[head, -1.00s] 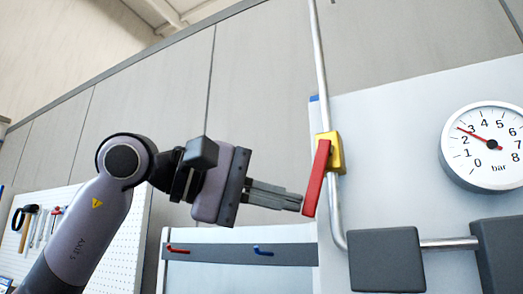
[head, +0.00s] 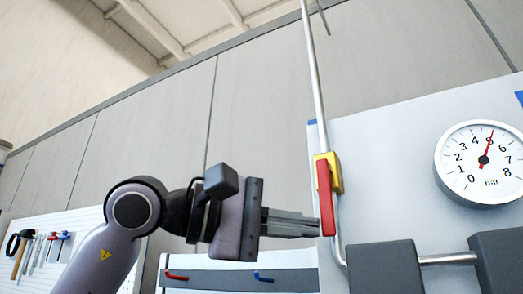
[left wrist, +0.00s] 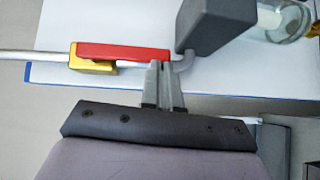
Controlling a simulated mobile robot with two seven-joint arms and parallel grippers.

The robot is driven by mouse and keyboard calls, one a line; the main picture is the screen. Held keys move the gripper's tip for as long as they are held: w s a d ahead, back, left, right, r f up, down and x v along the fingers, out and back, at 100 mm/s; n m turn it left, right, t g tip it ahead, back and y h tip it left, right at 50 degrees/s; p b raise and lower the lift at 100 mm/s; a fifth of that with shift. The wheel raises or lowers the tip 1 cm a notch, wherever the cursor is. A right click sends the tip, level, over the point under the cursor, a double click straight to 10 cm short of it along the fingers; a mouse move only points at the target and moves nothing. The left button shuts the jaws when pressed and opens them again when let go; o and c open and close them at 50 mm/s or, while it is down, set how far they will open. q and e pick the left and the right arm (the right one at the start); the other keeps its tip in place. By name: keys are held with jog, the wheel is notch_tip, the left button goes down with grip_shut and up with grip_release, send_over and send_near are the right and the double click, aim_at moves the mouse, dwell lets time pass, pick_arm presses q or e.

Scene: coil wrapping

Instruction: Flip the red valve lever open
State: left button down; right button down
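The red valve lever (head: 326,198) hangs from a yellow valve body (head: 337,172) on a silver pipe. It lies almost in line with the pipe, its free end pointing down. In the left wrist view the red lever (left wrist: 120,52) runs along the pipe beside the yellow body (left wrist: 92,66). My left gripper (head: 316,228) is shut, with its fingers together and nothing between them. Its fingertips (left wrist: 160,66) are at the lever's free end, seemingly touching its side. My right gripper is not in view.
A pressure gauge (head: 484,162) on the pale panel reads about 5 bar. Dark grey blocks (head: 385,268) joined by a short pipe stand below right of the lever. A rail (head: 215,278) with a red and a blue hook is below my gripper. Tools hang at far left.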

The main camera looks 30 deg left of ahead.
pick_arm(q)
jog(key=v, duration=0.7)
jog(key=shift+b, duration=0.3)
dwell(0.4)
